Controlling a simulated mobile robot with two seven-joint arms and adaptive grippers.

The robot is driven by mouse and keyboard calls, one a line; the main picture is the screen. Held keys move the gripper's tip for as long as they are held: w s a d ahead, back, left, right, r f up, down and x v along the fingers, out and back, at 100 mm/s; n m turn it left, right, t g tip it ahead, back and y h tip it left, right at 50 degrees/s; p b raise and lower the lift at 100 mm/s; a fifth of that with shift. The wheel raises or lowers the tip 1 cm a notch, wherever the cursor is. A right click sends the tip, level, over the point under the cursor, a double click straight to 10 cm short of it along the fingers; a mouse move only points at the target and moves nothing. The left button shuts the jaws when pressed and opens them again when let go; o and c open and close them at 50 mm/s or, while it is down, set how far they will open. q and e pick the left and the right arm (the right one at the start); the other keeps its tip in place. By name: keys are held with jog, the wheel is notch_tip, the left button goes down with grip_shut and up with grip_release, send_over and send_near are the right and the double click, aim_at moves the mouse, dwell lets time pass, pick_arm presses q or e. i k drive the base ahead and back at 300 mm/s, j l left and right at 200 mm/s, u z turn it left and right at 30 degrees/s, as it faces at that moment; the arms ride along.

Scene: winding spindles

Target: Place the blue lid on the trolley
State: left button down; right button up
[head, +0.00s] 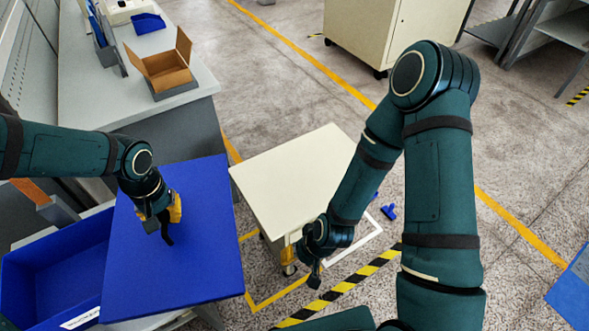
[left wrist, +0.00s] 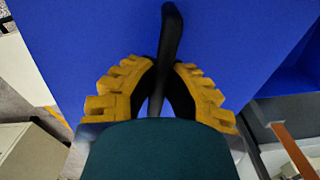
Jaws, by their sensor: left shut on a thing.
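The blue lid (head: 190,270) is a large flat panel with a black handle (left wrist: 172,30) on its upper face. My left gripper (head: 166,214) is shut on this handle, its yellow fingers on both sides of it in the left wrist view (left wrist: 158,95). In the head view the lid covers part of a blue bin (head: 45,262). Its right edge lies just left of the trolley (head: 300,175), which has a bare cream top. I cannot tell the lid's height above the bin.
A grey worktop (head: 85,90) at the back left holds an open cardboard box (head: 165,72). A cream cabinet (head: 385,25) stands at the back. Yellow floor lines and a striped tape (head: 340,288) surround the trolley. A small blue piece (head: 389,212) lies on the floor.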

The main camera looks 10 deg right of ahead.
aim_at(307, 171)
jog(key=l, duration=0.8)
jog(key=i+l, duration=0.1)
jog(key=l, duration=0.3)
jog(key=i+l, duration=0.15)
jog(key=l, duration=0.25)
jog(key=i+l, duration=0.1)
jog(key=l, duration=0.3)
jog(key=i+l, duration=0.1)
jog(key=l, duration=0.3)
jog(key=i+l, duration=0.55)
jog(key=i, duration=0.15)
